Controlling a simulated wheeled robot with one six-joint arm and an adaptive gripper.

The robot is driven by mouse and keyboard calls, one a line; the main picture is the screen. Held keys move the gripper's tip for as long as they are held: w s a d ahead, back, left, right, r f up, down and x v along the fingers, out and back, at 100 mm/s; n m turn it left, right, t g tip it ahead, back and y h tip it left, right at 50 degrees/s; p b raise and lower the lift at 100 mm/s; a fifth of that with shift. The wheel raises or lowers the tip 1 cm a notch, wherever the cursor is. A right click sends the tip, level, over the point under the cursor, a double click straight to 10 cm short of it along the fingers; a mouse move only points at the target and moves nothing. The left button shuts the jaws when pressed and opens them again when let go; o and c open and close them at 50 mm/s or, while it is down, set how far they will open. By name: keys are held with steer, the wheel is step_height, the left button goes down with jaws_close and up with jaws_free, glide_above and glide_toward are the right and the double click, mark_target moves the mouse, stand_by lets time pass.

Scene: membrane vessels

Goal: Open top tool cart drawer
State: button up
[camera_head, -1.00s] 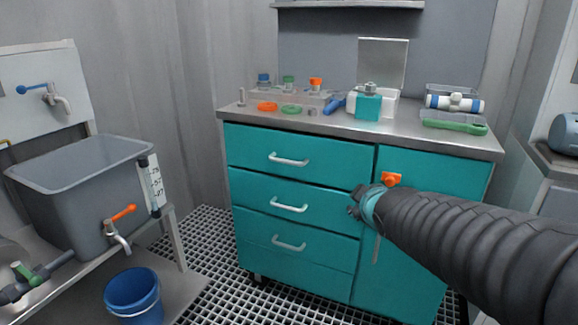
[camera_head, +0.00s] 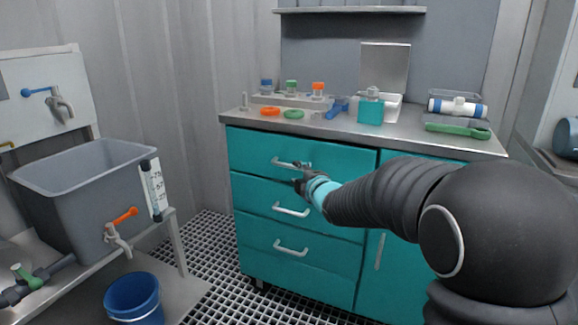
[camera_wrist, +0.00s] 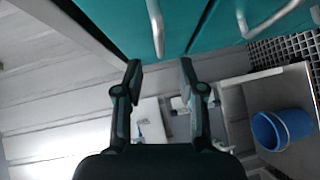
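The teal tool cart has a top drawer (camera_head: 250,150) that looks shut, with a white bar handle (camera_head: 285,163) across its front. My gripper (camera_head: 302,176) is at the right part of that handle, partly covering it. In the wrist view my gripper (camera_wrist: 160,68) is open, with its two fingers apart and nothing between the tips. A white handle (camera_wrist: 156,28), apparently the top drawer's, lies just ahead of the gap between the fingers. I cannot tell whether a finger touches it. The second drawer's handle (camera_head: 291,209) is below.
Bottles, rings and trays stand on the steel cart top (camera_head: 415,130). A grey tub (camera_head: 85,185) on a bench and a blue bucket (camera_head: 133,298) are at the left. Open grated floor (camera_head: 210,245) lies between bench and cart. The cart's right-hand door is partly behind my arm.

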mark_target(289, 167)
steer(key=p+x, duration=0.1)
steer(key=x, duration=0.7)
steer(key=shift+w, duration=0.1)
jaws_close()
